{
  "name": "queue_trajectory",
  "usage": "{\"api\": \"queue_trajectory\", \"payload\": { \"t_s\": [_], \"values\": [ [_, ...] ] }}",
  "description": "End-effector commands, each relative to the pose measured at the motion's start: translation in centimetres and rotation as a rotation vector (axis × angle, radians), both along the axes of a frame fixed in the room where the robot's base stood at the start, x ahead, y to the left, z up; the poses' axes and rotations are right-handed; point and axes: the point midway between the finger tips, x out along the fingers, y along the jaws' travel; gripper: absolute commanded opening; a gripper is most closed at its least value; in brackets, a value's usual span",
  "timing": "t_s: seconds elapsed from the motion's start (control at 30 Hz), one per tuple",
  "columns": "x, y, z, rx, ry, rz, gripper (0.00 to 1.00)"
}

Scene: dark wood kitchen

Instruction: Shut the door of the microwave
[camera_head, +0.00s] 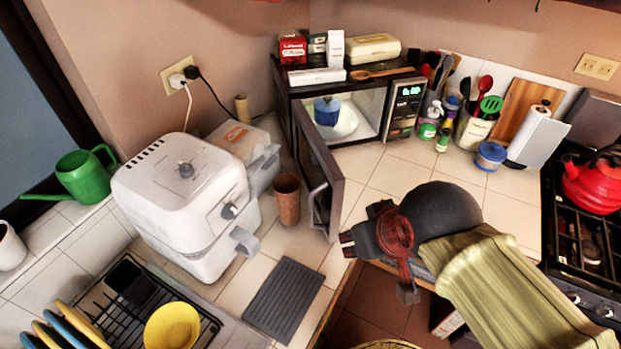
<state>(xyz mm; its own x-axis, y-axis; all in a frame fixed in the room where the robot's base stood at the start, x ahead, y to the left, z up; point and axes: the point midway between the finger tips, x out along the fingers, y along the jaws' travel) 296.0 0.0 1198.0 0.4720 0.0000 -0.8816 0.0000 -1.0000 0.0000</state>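The microwave (395,112) stands on the counter against the back wall. Its door (318,165) is swung wide open toward me, with its handle on the edge nearer me. A blue lidded pot (327,110) sits on the white turntable plate inside. My gripper (347,245) is to the right of the door's free edge, near the counter's front edge, and points left. It appears close to the door's lower corner; I cannot tell whether it touches. Its fingertips are small and dark, so their opening is unclear.
An air fryer (185,200) and brown cup (287,199) stand left of the door. Boxes and a wooden spoon (381,73) lie on the microwave. Tiles before the microwave are clear.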

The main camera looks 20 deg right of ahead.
Motion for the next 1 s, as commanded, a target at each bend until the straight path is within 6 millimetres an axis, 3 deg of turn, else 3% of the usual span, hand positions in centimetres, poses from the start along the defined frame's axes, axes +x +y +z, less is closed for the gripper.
{"api": "queue_trajectory", "payload": {
  "t_s": [0.3, 0.47, 0.77, 1.0],
  "values": [
    [0.0, 0.0, 0.0, 0.0, 0.0, 0.0, 0.26],
    [0.0, 0.3, 0.8, 0.0, 0.001, 0.01, 0.17],
    [1.7, 3.2, 3.1, -0.016, 0.192, 0.119, 0.0],
    [4.4, 5.8, 4.1, -0.093, 0.36, 0.256, 0.0]
  ]
}}
